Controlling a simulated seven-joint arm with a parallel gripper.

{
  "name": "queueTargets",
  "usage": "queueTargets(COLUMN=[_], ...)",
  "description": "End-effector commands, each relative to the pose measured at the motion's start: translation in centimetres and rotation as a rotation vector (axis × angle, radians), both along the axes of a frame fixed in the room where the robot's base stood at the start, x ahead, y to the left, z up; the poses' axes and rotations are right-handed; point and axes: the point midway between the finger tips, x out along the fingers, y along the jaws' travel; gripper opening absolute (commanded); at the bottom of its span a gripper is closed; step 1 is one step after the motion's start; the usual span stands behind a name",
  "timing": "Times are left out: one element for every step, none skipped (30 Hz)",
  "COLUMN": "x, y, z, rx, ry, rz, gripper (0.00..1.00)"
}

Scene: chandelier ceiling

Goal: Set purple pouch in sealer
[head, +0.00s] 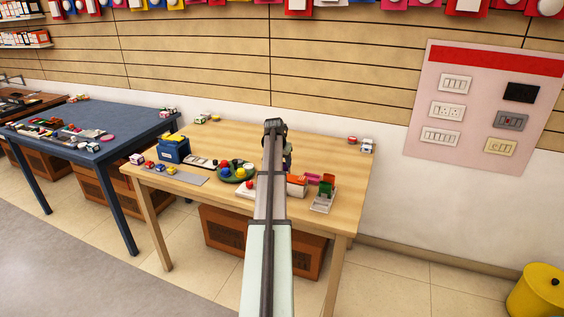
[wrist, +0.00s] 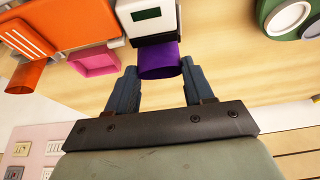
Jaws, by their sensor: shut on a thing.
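In the wrist view, the purple pouch (wrist: 160,60) stands between my gripper's two dark fingers, and my gripper (wrist: 158,72) is shut on it. A white box with a dark front and a green display (wrist: 147,16), which looks like the sealer, is directly beyond the pouch at the top of the picture. The pouch's far edge meets or overlaps its dark edge; I cannot tell whether it is inside. In the head view, my gripper (head: 287,160) is over the wooden table, mostly behind my arm, and the pouch is hidden there.
An orange box (wrist: 75,22), an orange roll (wrist: 30,76) and a pink tray (wrist: 95,62) lie left of the sealer in the wrist view.

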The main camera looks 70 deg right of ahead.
Motion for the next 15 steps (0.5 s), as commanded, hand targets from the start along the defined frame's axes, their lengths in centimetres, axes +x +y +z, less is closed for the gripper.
queueTargets(x=[0.0,0.0,0.0,0.0,0.0,0.0,0.0,0.0,0.0,0.0,0.0,0.0,0.0,0.0,0.0], y=[0.0,0.01,0.0,0.0,0.0,0.01,0.01,0.01,0.01,0.01,0.0,0.01,0.01,0.01,0.0], z=[0.0,-0.01,-0.04,-0.08,-0.12,-0.19,-0.23,-0.29,-0.34,-0.37,-0.39,-0.4,-0.4,-0.4,-0.39], rx=[0.0,0.0,0.0,0.0,0.0,0.0,0.0,0.0,0.0,0.0,0.0,0.0,0.0,0.0,0.0], ry=[0.0,0.0,0.0,0.0,0.0,0.0,0.0,0.0,0.0,0.0,0.0,0.0,0.0,0.0,0.0], rz=[0.0,0.0,0.0,0.0,0.0,0.0,0.0,0.0,0.0,0.0,0.0,0.0,0.0,0.0,0.0], gripper=[0.08,0.08,0.08,0.08,0.08,0.08,0.08,0.08,0.08,0.08,0.08,0.08,0.08,0.08,0.08])
